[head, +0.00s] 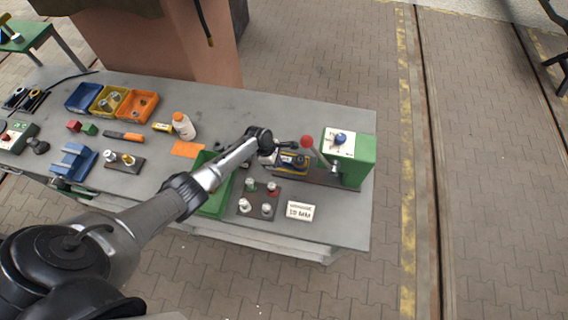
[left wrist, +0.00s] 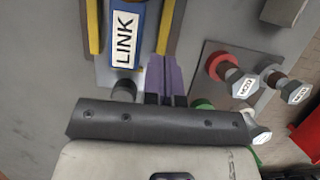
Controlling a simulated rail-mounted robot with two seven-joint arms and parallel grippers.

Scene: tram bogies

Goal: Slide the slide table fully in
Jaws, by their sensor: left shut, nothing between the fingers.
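The slide table (head: 280,169), with yellow edges, sits on a grey base beside the green press (head: 352,165). A blue block labelled LINK (left wrist: 125,35) lies between its yellow side strips (left wrist: 168,28) in the left wrist view. The press has a lever with a red knob (head: 306,141). My left gripper (head: 278,155) is shut and empty at the slide table's left end. In the left wrist view its closed fingers (left wrist: 165,75) point at the table's near edge, just right of the block. I cannot tell whether they touch it. My right gripper is not in view.
A dark plate with several labelled pegs (head: 260,200) stands just in front of the slide table. A white label block (head: 300,211) and a green tray (head: 214,205) are near the front edge. A white bottle (head: 184,127) and coloured bins (head: 137,105) stand left.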

